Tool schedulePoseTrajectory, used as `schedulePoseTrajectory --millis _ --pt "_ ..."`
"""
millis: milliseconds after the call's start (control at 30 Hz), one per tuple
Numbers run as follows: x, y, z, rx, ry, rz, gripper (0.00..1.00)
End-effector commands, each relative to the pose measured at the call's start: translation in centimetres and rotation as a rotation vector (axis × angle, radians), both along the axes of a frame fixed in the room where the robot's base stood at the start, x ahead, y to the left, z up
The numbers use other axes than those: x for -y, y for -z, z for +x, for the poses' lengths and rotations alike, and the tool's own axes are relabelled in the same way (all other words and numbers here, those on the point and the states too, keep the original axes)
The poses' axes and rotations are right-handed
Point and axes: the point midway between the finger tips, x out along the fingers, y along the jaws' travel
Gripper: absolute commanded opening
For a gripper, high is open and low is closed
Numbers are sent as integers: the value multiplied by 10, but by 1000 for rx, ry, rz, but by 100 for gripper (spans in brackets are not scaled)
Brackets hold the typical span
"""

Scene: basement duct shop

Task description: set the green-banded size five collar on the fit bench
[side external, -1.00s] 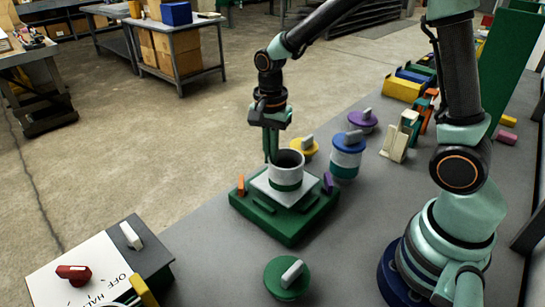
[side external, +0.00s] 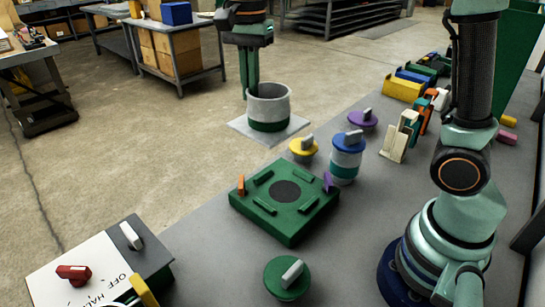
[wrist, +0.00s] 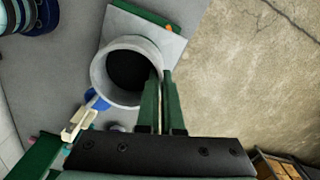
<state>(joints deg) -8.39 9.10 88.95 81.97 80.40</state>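The green-banded collar (side external: 268,108) is a grey open-topped cylinder on a square grey flange (side external: 243,127). It is upright, in the air, clear of the green fixture (side external: 247,212). My gripper (side external: 250,90) is shut on the rim of its wall; in the wrist view the two green fingers (wrist: 162,100) meet the right side of the collar (wrist: 103,80). The fixture has a dark round centre and several raised green bars, with an orange tab and a purple tab at its corners. No size number is readable, and I cannot tell which surface is the fit bench.
A blue-capped, teal-banded cylinder (side external: 346,165) stands right of the fixture. Yellow (side external: 301,155), purple (side external: 360,124) and green (side external: 277,286) knobbed lids are around it. A panel with levers (side external: 78,273) is at lower left. Coloured blocks (side external: 402,90) line the back right.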

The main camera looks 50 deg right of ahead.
Motion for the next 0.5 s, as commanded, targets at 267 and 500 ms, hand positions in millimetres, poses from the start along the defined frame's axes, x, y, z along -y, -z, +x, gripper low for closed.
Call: schedulePoseTrajectory --millis 267,500 --pt "-110 21 23 -3 -9 -1 0" --pt "-158 33 23 -1 -2 0 0"
